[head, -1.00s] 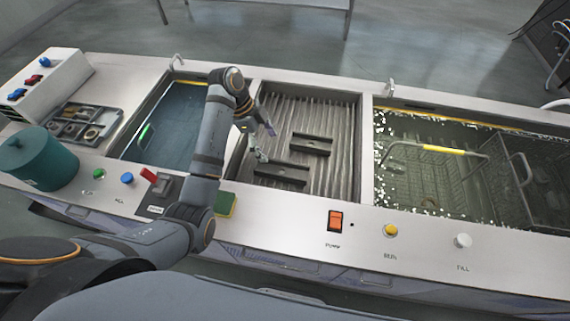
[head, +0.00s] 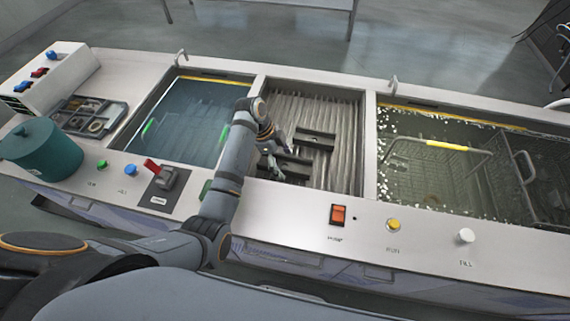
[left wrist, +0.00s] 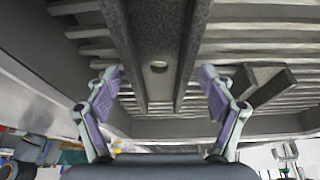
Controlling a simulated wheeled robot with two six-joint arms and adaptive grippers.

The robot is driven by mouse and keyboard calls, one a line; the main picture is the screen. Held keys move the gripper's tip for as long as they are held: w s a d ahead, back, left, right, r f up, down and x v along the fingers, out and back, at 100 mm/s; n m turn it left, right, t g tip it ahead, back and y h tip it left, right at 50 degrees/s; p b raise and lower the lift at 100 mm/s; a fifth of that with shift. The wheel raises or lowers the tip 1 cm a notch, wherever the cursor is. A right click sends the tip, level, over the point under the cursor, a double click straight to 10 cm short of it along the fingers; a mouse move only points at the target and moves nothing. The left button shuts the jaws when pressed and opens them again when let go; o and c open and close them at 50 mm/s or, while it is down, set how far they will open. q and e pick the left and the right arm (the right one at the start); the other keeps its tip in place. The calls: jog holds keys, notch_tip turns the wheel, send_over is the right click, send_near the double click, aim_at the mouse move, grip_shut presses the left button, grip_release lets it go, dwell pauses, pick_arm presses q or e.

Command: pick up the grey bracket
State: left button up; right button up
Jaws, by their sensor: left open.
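Two dark grey brackets lie on the ribbed floor of the middle basin in the head view: a farther one (head: 316,139) and a nearer one (head: 296,166), partly covered by my gripper. My left gripper (head: 280,158) is open, low over the nearer bracket. In the left wrist view a long grey channel-shaped bracket with a round hole (left wrist: 158,66) runs between the open fingers (left wrist: 160,82), with a gap on each side. A second grey piece (left wrist: 262,84) lies to the right there. Whether the fingertips touch anything cannot be told. My right gripper is not in view.
The middle basin's front rim (head: 300,198) lies close to my left arm. A water-filled tank (head: 195,120) is on the left, and a tank with a wire basket (head: 440,165) on the right. A red-handled switch (head: 160,172) and a green canister (head: 40,150) stand at left.

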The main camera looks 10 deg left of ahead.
pick_arm(q)
jog(key=c, duration=1.5)
jog(key=shift+r, duration=0.1)
jog(key=shift+c, duration=0.9)
jog(key=shift+r, duration=0.1)
